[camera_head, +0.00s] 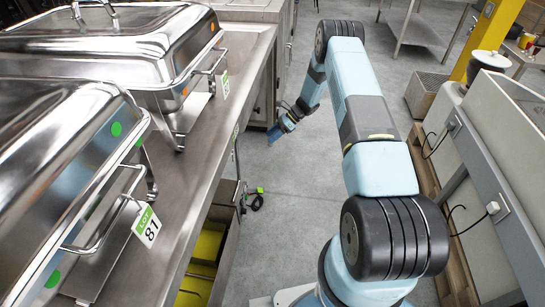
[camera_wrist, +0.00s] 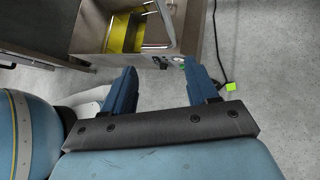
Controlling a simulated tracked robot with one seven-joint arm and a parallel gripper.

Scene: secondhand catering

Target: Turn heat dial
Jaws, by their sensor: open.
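My gripper (camera_head: 276,133) hangs over the aisle floor, right of the steel counter, in the head view. In the wrist view my gripper (camera_wrist: 159,68) shows two blue fingers, spread apart with nothing between them. Beyond the fingertips is a metal appliance (camera_wrist: 188,30) with a yellow inside. Small round fittings (camera_wrist: 163,62) sit on its edge by the fingertips. I cannot tell which of them is the heat dial, and the right finger covers part of that edge. I see no contact. In the head view no dial can be made out.
Two steel chafing dishes (camera_head: 120,40) stand on the counter (camera_head: 215,150) at left. A yellow-lined open compartment (camera_head: 207,245) lies under the counter. A dark cable with a green tag (camera_wrist: 230,86) lies on the floor. A grey unit (camera_head: 500,130) stands at right.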

